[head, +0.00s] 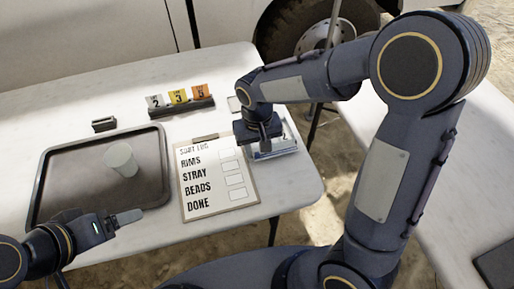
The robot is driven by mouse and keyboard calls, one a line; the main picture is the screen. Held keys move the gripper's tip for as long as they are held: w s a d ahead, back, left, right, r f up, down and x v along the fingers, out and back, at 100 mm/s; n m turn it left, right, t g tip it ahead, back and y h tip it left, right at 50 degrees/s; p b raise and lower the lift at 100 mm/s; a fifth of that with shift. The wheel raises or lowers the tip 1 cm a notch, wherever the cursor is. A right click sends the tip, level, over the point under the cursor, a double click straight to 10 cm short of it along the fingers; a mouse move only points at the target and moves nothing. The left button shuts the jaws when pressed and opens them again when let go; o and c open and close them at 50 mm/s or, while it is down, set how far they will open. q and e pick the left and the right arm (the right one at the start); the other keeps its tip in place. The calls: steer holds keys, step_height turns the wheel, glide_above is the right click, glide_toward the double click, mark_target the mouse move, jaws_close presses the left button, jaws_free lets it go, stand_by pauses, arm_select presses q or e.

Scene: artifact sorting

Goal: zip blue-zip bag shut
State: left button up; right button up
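A clear bag (285,147) with some blue along its edge lies near the right end of the white table, just beyond the clipboard. My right gripper (266,141) points down over the bag's left part and hides some of it. Its fingertips are too small and dark to show whether they are open, shut or touching the bag. The zip itself cannot be made out clearly. My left gripper (126,217) is low over the front edge of the tray, away from the bag. Its finger gap does not show clearly.
A clipboard (216,206) lists rims, stray, beads and done. Number cards (179,97) stand in a rack behind, with a small dark block (104,124) to their left. A second table (440,185) is at right.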

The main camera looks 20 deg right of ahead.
steer(key=shift+f, duration=0.35)
jaws_close()
steer(key=d, duration=1.1)
steer(key=shift+w+d+p, duration=0.1)
steer(key=shift+w+p, duration=0.1)
steer(key=shift+p, duration=0.2)
jaws_free()
